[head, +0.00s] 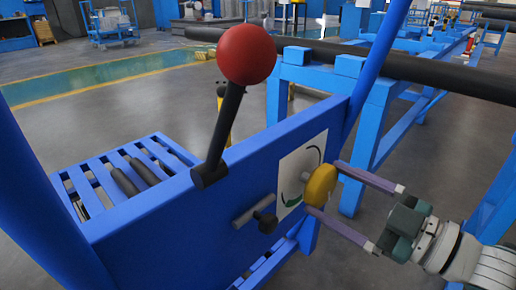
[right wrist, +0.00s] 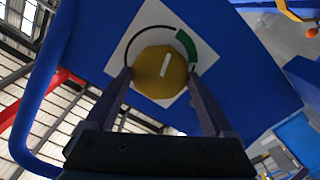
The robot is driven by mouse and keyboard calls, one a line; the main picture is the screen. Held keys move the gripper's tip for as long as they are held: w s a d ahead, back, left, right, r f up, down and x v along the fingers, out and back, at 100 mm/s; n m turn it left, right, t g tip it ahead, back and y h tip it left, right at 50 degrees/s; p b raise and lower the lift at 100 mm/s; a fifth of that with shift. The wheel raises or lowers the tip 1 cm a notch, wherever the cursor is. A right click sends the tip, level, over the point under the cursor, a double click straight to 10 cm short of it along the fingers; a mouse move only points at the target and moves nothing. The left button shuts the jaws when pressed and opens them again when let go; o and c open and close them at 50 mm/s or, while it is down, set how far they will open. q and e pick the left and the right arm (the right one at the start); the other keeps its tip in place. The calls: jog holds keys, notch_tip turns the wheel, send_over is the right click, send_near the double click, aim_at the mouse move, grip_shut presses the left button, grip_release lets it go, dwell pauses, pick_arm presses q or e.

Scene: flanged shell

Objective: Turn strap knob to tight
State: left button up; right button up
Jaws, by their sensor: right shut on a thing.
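The strap knob (head: 320,184) is a round yellow dial on a white square plate (head: 290,172) on the blue panel. In the right wrist view the knob (right wrist: 159,75) has a white pointer line directed up and slightly right. The plate there has a black arc and a green segment (right wrist: 186,45) to the upper right of the knob; the pointer lies short of the green, toward the black arc. My right gripper (head: 323,189) has one finger on each side of the knob and is shut on it. My left gripper is not in view.
A lever with a red ball (head: 246,54) stands up from the panel, left of the knob. A blue post and slatted rack (head: 130,172) are at left. A dark bar (head: 400,72) crosses behind.

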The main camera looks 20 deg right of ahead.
jog(key=m, duration=0.5)
jog(key=shift+m, duration=1.3)
jog(key=o, duration=1.1)
jog(key=p+v, duration=0.2)
jog(key=v, duration=0.8)
jog(key=shift+d, duration=0.1)
jog(key=shift+w, duration=0.1)
